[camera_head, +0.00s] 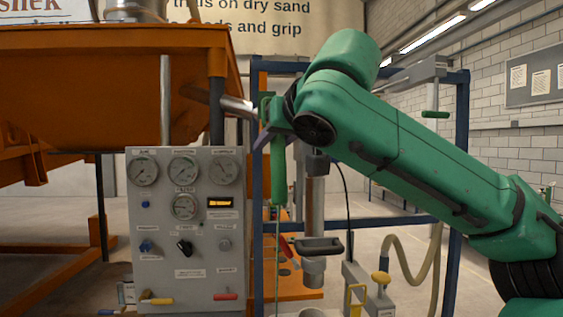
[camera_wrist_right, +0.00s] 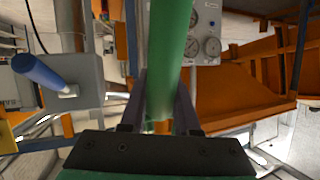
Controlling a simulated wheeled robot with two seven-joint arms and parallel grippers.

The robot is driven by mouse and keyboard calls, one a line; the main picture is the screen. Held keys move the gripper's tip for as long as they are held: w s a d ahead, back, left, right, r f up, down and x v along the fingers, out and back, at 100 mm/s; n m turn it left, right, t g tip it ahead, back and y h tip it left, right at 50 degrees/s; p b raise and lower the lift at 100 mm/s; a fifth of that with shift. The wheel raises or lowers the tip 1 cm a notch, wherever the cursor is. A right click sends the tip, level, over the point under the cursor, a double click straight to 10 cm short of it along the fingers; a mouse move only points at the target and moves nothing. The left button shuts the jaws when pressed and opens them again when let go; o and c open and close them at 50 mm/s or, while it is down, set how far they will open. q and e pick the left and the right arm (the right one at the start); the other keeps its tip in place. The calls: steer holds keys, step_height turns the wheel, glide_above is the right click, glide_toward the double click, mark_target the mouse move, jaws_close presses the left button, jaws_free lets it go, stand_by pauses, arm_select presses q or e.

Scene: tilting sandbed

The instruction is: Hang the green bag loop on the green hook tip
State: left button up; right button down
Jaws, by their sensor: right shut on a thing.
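My right gripper (camera_head: 268,117) is in front of the frame's left post, to the right of the orange sandbed. It is shut on a long green thing (camera_head: 278,170), which hangs upright with a thin green cord below it. In the right wrist view, the same green thing (camera_wrist_right: 170,60) runs between the two dark fingers (camera_wrist_right: 160,105). I cannot tell whether it is the bag or another green part, and I see no clear loop. A small green piece (camera_head: 435,114) sits under a grey arm at the right; I cannot tell whether it is the hook tip. My left gripper is not in view.
The orange sandbed (camera_head: 90,95) fills the left. A grey gauge panel (camera_head: 185,240) stands below it. A blue frame (camera_head: 458,150) surrounds a vertical metal cylinder (camera_head: 314,210).

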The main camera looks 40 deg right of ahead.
mark_target(263, 124)
steer(key=r, duration=0.1)
steer(key=a+r, duration=0.1)
steer(key=r+p, duration=0.1)
steer(key=shift+w+a+r, duration=0.15)
steer(key=shift+w+r, duration=0.1)
steer(key=shift+r, duration=0.15)
steer(key=shift+w+f, duration=0.15)
steer(key=shift+f, duration=0.05)
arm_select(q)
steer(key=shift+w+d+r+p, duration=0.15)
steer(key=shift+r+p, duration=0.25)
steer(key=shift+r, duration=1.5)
arm_select(e)
steer(key=w+d+f, duration=0.1)
steer(key=w+d, duration=0.5)
steer(key=w, duration=0.1)
steer(key=shift+w+f, duration=0.15)
steer(key=shift+f, duration=0.15)
steer(key=c, duration=0.6)
jaws_free()
steer(key=shift+o, duration=0.2)
